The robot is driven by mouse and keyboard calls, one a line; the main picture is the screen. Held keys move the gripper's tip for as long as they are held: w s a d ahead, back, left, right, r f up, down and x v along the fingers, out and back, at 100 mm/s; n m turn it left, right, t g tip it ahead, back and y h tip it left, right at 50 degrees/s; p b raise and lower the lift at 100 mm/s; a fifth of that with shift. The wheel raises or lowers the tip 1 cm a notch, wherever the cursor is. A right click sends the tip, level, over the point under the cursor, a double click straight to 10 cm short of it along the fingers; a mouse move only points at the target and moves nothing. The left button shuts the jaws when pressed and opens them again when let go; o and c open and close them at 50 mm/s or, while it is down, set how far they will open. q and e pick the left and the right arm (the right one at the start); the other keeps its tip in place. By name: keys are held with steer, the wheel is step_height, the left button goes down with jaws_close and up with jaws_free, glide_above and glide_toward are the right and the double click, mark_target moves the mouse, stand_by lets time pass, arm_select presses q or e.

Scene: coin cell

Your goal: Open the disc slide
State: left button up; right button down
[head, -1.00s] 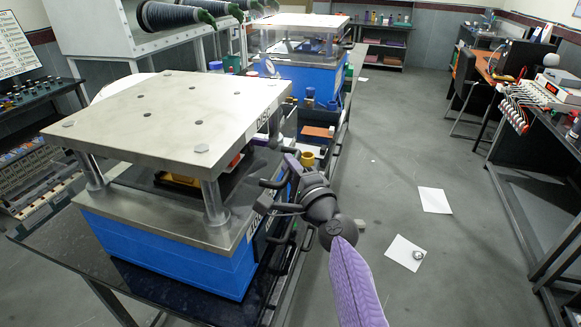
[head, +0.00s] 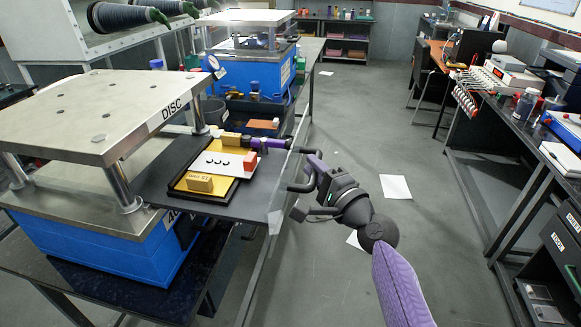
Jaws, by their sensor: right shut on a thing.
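The disc slide (head: 160,190) is a dark flat plate that sticks out to the right from under the metal top marked DISC (head: 60,112). It carries a yellow tray with a white plate (head: 216,163) and small black discs on it. A tan block (head: 199,182) and an orange-red block (head: 250,160) sit on the tray. My right gripper (head: 303,186) is at the slide's right front edge, shut on its dark handle; the fingertips are partly hard to tell from the handle. My left gripper is not in view.
A blue base (head: 105,250) carries the press on a dark bench. A purple and black item (head: 270,143) lies by the slide's far edge. A second blue station (head: 250,77) stands behind. The floor right of my right arm is open, with white sheets (head: 395,187).

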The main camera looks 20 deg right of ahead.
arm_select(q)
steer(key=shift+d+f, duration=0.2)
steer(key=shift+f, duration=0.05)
arm_select(e)
steer(key=shift+s+d+f, duration=0.1)
steer(key=shift+s+d, duration=0.65)
steer(key=shift+d, duration=0.35)
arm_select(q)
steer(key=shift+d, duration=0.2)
arm_select(e)
steer(key=c, duration=0.6)
jaws_free()
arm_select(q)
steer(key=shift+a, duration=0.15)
